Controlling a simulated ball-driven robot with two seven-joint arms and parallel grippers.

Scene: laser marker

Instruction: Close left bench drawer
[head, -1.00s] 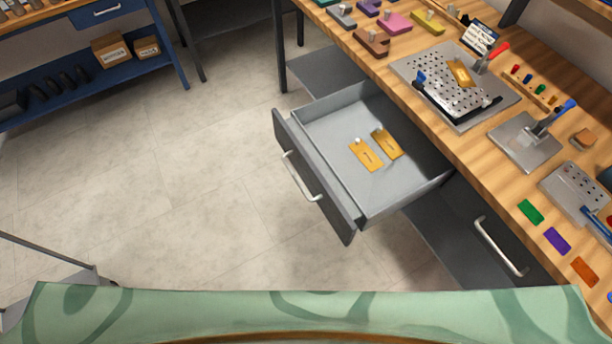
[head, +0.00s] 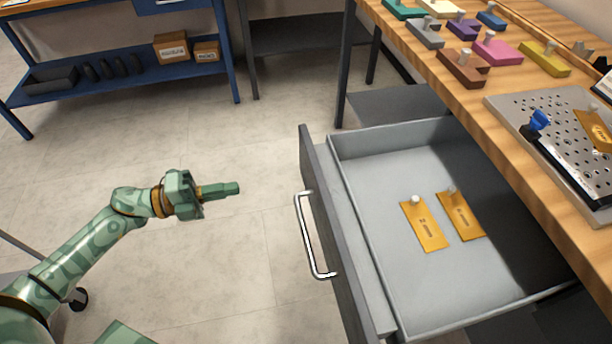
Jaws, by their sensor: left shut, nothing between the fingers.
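The left bench drawer (head: 347,222) is pulled out from under the wooden workbench. Its dark front faces left and carries a silver bar handle (head: 311,236). Two yellow tags (head: 424,226) with small light knobs lie on the drawer's grey floor. My left gripper (head: 238,188) is shut and empty. It is out over the floor to the left of the drawer front, pointing at it, with a clear gap to the handle. My right gripper is not in view.
The workbench top (head: 472,101) holds several coloured blocks and a perforated metal plate (head: 520,112). A blue shelf unit (head: 128,76) with cardboard boxes stands at the back left. The floor between my left gripper and the drawer is clear.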

